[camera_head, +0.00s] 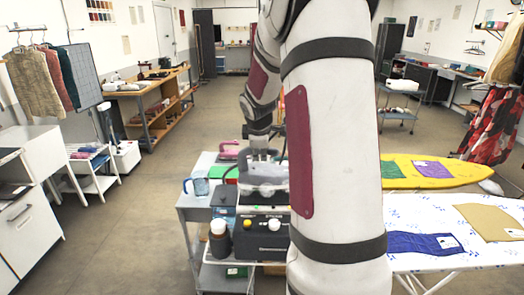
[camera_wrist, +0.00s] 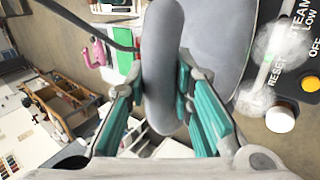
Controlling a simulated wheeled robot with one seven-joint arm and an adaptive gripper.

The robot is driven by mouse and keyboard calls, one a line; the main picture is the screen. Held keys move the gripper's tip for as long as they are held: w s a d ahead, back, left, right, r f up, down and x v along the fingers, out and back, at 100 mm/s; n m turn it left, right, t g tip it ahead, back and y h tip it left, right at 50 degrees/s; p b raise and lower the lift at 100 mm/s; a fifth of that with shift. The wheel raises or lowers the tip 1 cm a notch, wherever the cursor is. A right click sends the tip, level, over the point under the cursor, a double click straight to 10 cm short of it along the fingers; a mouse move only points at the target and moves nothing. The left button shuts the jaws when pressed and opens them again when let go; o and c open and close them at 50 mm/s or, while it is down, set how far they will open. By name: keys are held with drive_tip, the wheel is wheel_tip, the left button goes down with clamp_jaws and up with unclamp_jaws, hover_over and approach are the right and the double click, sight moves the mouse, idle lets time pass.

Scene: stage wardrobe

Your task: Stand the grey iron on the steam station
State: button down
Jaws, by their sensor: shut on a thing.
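The grey iron (camera_head: 266,171) is in my gripper, over the top of the steam station (camera_head: 258,238). In the wrist view its rounded grey handle (camera_wrist: 162,40) runs between my gripper's (camera_wrist: 160,88) teal fingers, which are shut on it. The iron's wider grey body (camera_wrist: 222,35) shows beyond the handle. The steam station's dark panel (camera_wrist: 305,65) is at the right edge there, with a white knob, an orange button and lettering. I cannot tell whether the iron touches the station. My arm hides part of the station's right side.
A white patterned ironing board (camera_head: 420,210) is at right. The floor at left is clear.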

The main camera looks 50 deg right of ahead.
sight(273, 165)
drive_tip(key=shift+f, duration=1.3)
drive_tip(key=c, duration=1.4)
unclamp_jaws()
drive_tip(key=shift+f, duration=0.15)
